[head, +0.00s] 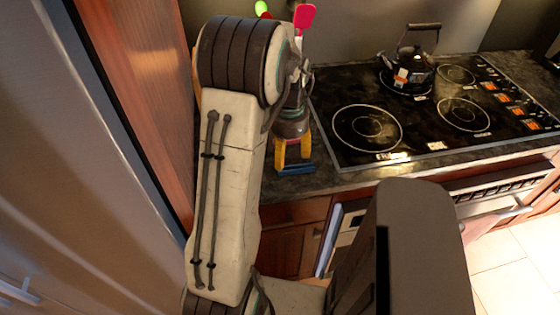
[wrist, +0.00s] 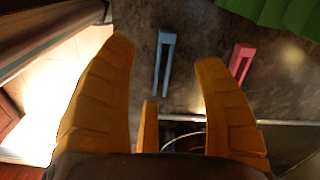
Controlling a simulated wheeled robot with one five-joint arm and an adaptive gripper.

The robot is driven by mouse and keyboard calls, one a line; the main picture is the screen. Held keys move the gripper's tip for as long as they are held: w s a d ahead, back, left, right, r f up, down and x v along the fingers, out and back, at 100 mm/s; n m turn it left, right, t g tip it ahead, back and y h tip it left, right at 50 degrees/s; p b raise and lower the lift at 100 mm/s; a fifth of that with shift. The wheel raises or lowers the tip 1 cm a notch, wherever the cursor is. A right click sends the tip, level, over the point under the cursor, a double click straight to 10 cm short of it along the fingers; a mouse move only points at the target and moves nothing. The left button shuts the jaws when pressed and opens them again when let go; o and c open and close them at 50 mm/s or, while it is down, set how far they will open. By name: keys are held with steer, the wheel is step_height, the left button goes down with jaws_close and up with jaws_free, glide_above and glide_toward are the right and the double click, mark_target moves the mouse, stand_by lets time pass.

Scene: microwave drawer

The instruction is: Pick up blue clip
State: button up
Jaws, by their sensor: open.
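The blue clip (wrist: 165,60) lies on the dark countertop, a narrow two-pronged piece in the upper middle of the wrist view. In the head view the blue clip (head: 296,170) shows just below my fingertips at the counter's left end. My gripper (head: 294,161) points down over the counter with its orange fingers apart. In the wrist view my gripper (wrist: 166,55) is open, with the clip in the gap between the fingertips. Nothing is held. I cannot tell the exact height of the fingertips above the clip.
A pink clip (wrist: 241,60) lies right of the blue one, near my right finger. A green object (wrist: 275,12) is at the top right. The black cooktop (head: 420,125) with a kettle (head: 407,72) is to the right. A pink utensil (head: 305,16) stands behind my arm.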

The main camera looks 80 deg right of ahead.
mark_target(289, 170)
steer(key=shift+w+d+m, duration=0.15)
steer(key=shift+d+m, duration=0.1)
steer(key=shift+m, duration=0.15)
steer(key=shift+a+r+m, duration=0.1)
steer(key=shift+a+m, duration=0.05)
steer(key=shift+m, duration=1.55)
steer(key=shift+f, duration=0.2)
steer(key=shift+s+f+p, duration=0.15)
steer(key=shift+f+p, duration=0.2)
steer(key=shift+f, duration=1.4)
steer(key=shift+s+f+p, duration=0.15)
steer(key=shift+f+p, duration=0.2)
steer(key=shift+f, duration=1.4)
steer(key=c, duration=0.9)
